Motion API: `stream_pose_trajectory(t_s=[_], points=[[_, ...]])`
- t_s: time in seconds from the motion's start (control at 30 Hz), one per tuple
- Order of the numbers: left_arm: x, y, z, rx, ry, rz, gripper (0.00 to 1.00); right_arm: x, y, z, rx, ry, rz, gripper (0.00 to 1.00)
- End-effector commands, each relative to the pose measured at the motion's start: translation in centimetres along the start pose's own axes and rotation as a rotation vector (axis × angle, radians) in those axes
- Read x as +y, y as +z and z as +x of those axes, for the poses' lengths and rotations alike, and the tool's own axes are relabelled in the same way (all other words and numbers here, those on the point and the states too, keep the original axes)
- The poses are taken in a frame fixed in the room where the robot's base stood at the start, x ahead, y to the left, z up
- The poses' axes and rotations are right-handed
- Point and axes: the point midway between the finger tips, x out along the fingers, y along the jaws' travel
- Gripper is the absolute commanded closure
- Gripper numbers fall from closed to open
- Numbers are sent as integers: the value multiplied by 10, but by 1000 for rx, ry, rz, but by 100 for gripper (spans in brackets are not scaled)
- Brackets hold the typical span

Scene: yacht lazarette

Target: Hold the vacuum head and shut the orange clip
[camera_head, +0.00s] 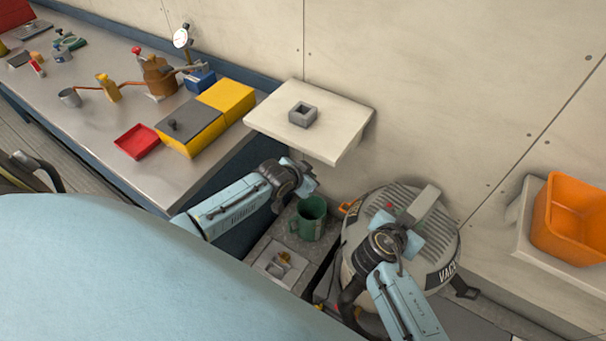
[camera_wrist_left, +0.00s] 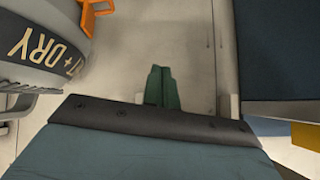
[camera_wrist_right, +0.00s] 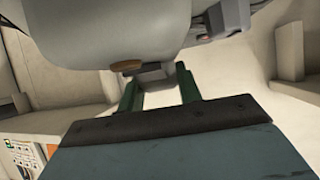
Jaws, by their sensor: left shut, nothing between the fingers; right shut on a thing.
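The vacuum head (camera_head: 362,240) is a round, grey, ribbed lid with a raised bar handle (camera_head: 424,203) on top. My right gripper (camera_wrist_right: 158,80) is shut on a grey part of the vacuum head, seemingly its handle; the fingers stand on either side of it. The orange clip (camera_head: 350,207) sits at the vacuum's left side, partly hidden in the head view. It shows as a bent orange frame at the top of the left wrist view (camera_wrist_left: 96,14). My left gripper (camera_wrist_left: 162,72) is shut and empty, its green fingers together, to the right of the clip in that view and apart from it.
A green mug (camera_head: 308,219) stands on a low surface beside the left arm. A white shelf (camera_head: 330,138) with a grey square block (camera_head: 303,114) juts from the wall above. An orange bin (camera_head: 575,222) is at the right. A bench (camera_head: 105,75) with loose items runs left.

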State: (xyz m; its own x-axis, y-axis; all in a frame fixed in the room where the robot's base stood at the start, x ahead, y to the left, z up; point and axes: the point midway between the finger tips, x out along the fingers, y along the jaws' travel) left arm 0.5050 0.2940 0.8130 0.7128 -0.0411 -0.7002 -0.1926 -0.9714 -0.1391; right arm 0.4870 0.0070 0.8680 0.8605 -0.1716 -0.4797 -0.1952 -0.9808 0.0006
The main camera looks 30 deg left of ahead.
Motion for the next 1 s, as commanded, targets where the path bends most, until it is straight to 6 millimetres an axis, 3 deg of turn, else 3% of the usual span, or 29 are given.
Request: stream_pose_trajectory(t_s=[0.2, 0.67, 0.7, 0.87, 1.0], points=[[-9, 3, -16, -1, -1, 0, 100, 0, 0, 0, 0, 1, 0, 97], [-10, 3, -19, -1, 0, 0, 100, 0, 0, 0, 0, 1, 0, 97], [-10, 3, -19, -1, 0, 0, 100, 0, 0, 0, 0, 1, 0, 63], [-10, 3, -18, 0, 0, 0, 100, 0, 0, 0, 0, 1, 0, 42], [-10, 3, -18, 0, 0, 0, 100, 0, 0, 0, 0, 1, 0, 40]])
